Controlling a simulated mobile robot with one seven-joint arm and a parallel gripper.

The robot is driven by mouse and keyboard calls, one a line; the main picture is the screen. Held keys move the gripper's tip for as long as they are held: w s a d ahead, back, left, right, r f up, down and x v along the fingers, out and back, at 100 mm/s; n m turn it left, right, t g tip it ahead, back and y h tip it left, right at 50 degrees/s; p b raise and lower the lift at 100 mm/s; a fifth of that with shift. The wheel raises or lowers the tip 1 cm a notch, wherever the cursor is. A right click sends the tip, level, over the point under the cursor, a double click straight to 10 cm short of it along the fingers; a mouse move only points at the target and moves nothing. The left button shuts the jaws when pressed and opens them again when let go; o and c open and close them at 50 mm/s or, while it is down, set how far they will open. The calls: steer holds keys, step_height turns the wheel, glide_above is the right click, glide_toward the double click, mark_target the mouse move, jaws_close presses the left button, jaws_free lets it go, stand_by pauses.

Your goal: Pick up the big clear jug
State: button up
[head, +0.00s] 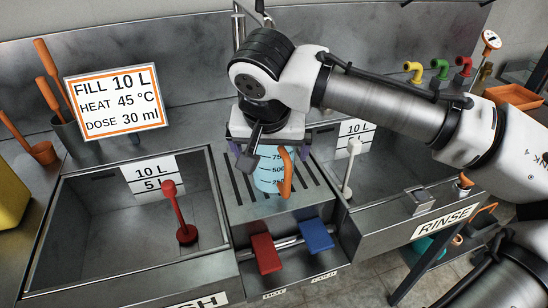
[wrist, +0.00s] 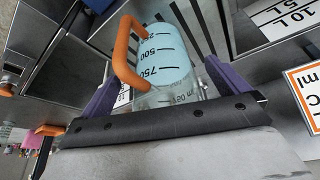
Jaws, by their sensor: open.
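The big clear jug (head: 268,177) stands upright on the slatted drain shelf (head: 236,196) between the two basins. It has black graduation marks, an orange handle (head: 286,172) on its right side, and looks light blue inside. My gripper (head: 267,155) is directly over the jug and hides its top. In the wrist view the purple fingers of my gripper (wrist: 162,88) are open, one on each side of the jug (wrist: 168,55). The orange handle shows at the upper left there. I cannot tell whether either finger touches the jug.
A red plug (head: 186,232) stands in the left basin (head: 100,215). A white plug (head: 349,165) stands in the right basin. Red (head: 266,253) and blue (head: 317,236) pedals sit in front below the shelf. A sign (head: 116,100) stands at the back left.

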steer(key=shift+w+d+f+p, duration=0.1)
steer(key=shift+w+f+p, duration=0.1)
steer(key=shift+w, duration=0.7)
steer(key=shift+w+d+f+p, duration=0.1)
steer(key=shift+w+f+p, duration=0.15)
steer(key=shift+w, duration=0.6)
steer(key=shift+w+d+f+p, duration=0.1)
steer(key=shift+w+f+p, duration=0.1)
steer(key=shift+w, duration=0.7)
steer(key=shift+a, duration=0.1)
steer(key=shift+c, duration=0.3)
steer(key=shift+r, duration=0.1)
steer(key=c, duration=1.8)
